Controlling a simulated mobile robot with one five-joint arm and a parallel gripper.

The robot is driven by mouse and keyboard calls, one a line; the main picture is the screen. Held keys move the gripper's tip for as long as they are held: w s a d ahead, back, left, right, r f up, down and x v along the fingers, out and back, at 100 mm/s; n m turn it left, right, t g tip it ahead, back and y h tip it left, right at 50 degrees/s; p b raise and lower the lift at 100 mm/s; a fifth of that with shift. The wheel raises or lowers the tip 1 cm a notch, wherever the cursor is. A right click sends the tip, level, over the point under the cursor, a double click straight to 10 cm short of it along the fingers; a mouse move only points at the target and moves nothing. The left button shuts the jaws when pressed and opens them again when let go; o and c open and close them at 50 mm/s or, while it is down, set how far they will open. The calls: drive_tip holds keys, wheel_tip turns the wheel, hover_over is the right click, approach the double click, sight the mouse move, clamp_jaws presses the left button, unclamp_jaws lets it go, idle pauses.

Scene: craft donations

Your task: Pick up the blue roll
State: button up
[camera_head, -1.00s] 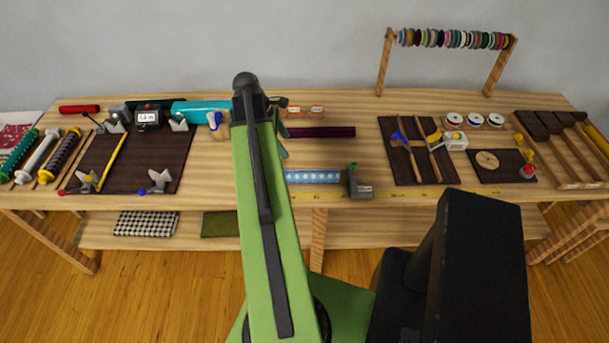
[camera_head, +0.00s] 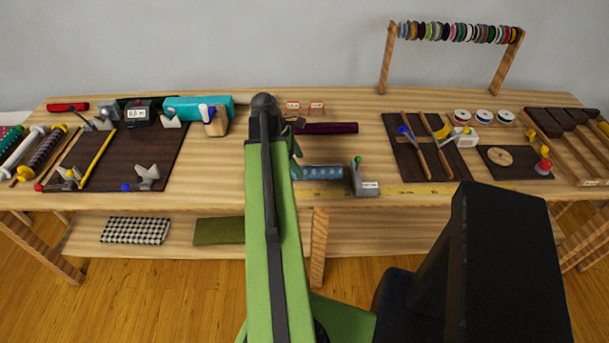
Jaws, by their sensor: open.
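A light blue roll with pale dots (camera_head: 325,172) lies near the front of the table, left of a grey holder (camera_head: 366,188) with a green knob. Its left end is partly hidden by my arm. My gripper (camera_head: 297,150) is mostly hidden behind my green arm; only a green part shows at the arm's right edge, just above the dotted roll. It is open, and I see nothing held. I cannot tell whether it touches the dotted roll.
A dark maroon roll (camera_head: 328,128) lies behind the dotted roll. A dark board (camera_head: 408,158) with tools is to the right, another dark board (camera_head: 118,160) to the left. A yellow tape strip (camera_head: 420,190) runs along the front edge. A spool rack (camera_head: 458,33) stands at the back right.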

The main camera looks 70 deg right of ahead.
sight(301, 167)
drive_tip(key=b+x, duration=0.3)
drive_tip(key=x, duration=0.1)
drive_tip(key=shift+s+a+f, duration=0.1)
drive_tip(key=shift+a+f, duration=0.05)
drive_tip(key=shift+f, duration=0.1)
drive_tip(key=shift+r, duration=0.2)
clamp_jaws()
